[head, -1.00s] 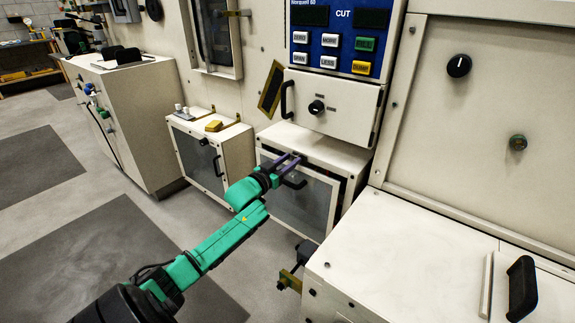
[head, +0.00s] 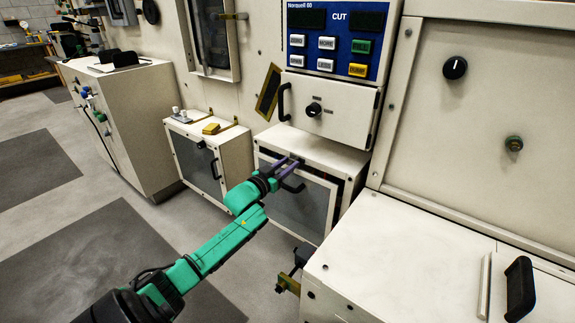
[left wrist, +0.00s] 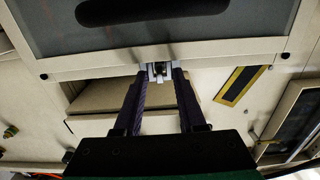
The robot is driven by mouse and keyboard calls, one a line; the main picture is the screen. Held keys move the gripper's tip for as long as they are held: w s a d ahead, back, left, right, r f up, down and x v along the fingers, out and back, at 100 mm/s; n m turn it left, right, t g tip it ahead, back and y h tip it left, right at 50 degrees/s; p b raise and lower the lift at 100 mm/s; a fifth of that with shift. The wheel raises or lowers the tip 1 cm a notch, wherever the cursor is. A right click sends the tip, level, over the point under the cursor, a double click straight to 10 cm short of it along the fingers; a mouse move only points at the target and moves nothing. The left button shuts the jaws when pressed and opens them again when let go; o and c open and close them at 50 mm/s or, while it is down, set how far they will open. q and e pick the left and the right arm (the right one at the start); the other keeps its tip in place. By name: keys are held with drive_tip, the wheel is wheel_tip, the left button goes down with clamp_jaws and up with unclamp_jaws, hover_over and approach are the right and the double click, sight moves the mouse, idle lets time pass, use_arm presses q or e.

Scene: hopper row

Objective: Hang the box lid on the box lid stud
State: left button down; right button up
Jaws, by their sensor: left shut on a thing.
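The box lid (head: 300,203) is the front of the low box under the control panel, a grey window in a pale frame with a dark handle. My left gripper (head: 296,163) is at its top edge. In the left wrist view, the lid (left wrist: 200,32) fills the top, and my left gripper's purple fingers (left wrist: 159,78) are shut on a small silver catch (left wrist: 158,70) at its edge. A dark gap shows beside the lid in the head view. A brassy-green stud (head: 514,143) sticks out of the right panel; I cannot tell if it is the lid's stud. My right gripper is out of view.
A drawer front (head: 330,105) with handle and knob is above the box. A similar closed box (head: 208,160) stands to the left. A pale cabinet (head: 400,262) with a black handle stands close on the right. The floor (head: 80,225) at left is clear.

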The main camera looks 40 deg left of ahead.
use_arm(q)
drive_tip(key=shift+r, duration=0.15)
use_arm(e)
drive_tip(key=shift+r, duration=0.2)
use_arm(q)
drive_tip(key=shift+c, duration=2)
unclamp_jaws()
drive_tip(key=s+p, duration=0.3)
drive_tip(key=s, duration=1.1)
drive_tip(key=shift+s+d+p, duration=0.2)
drive_tip(key=shift+s+p, duration=0.1)
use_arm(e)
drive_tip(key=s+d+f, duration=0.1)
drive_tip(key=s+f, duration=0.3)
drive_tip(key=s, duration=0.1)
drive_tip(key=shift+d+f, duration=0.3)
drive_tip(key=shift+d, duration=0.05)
